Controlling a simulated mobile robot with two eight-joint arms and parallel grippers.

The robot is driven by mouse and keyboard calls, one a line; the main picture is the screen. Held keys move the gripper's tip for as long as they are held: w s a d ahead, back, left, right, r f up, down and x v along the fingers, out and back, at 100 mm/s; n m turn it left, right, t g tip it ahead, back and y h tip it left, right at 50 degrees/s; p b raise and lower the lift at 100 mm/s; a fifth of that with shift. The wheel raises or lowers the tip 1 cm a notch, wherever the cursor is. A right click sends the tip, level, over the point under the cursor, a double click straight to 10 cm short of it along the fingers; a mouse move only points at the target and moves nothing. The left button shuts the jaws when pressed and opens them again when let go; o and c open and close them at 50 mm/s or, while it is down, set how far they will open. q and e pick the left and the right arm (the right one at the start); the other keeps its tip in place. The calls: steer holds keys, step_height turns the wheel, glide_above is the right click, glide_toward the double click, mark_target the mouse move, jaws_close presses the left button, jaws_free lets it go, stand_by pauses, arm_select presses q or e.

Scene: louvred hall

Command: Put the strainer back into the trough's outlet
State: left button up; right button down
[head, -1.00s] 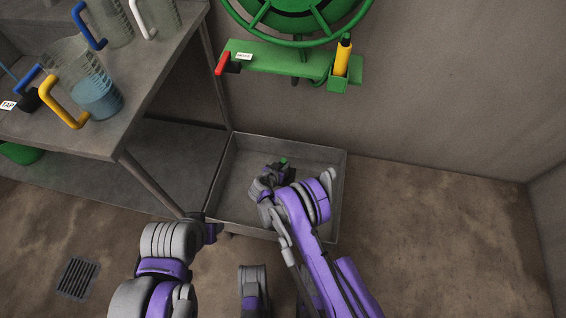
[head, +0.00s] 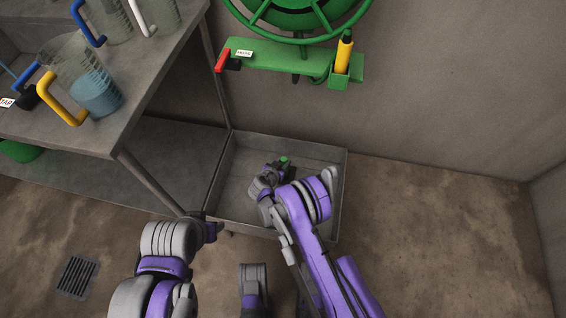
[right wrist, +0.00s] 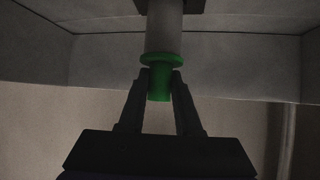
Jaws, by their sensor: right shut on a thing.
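The strainer has a green grip (right wrist: 159,82) with a flange and a pale grey cylinder (right wrist: 164,30) beyond it. My right gripper (right wrist: 159,84) is shut on the green grip, one finger on each side. In the head view a small bit of green (head: 284,159) shows at the right gripper's tip (head: 277,166), over the grey trough (head: 320,153). A dark patch (right wrist: 170,5), perhaps the outlet, lies at the cylinder's far end. I cannot tell whether the cylinder enters it. My left gripper (head: 214,230) is by the trough's near left corner; its fingers are unclear.
A grey bench (head: 140,95) with jugs (head: 95,90) stands at the left, its leg close to the trough. A green hose reel (head: 295,20) and bracket (head: 290,62) are on the wall above. A floor drain (head: 77,277) lies front left. The floor at right is clear.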

steer(key=shift+f, duration=0.1)
steer(key=shift+f+b, duration=3.15)
steer(key=shift+f, duration=0.95)
steer(key=shift+r, duration=0.1)
steer(key=c, duration=0.5)
jaws_free()
steer(key=s+r+p, duration=0.1)
steer(key=r, duration=0.1)
steer(key=r+p, duration=0.1)
steer(key=r, duration=0.1)
steer(key=s+a+r+p, duration=0.1)
steer(key=shift+s+a+r+p, duration=0.1)
steer(key=shift+s+r+p, duration=0.2)
steer(key=shift+s+r, duration=0.2)
steer(key=shift+r, duration=0.1)
steer(key=shift+a, duration=0.1)
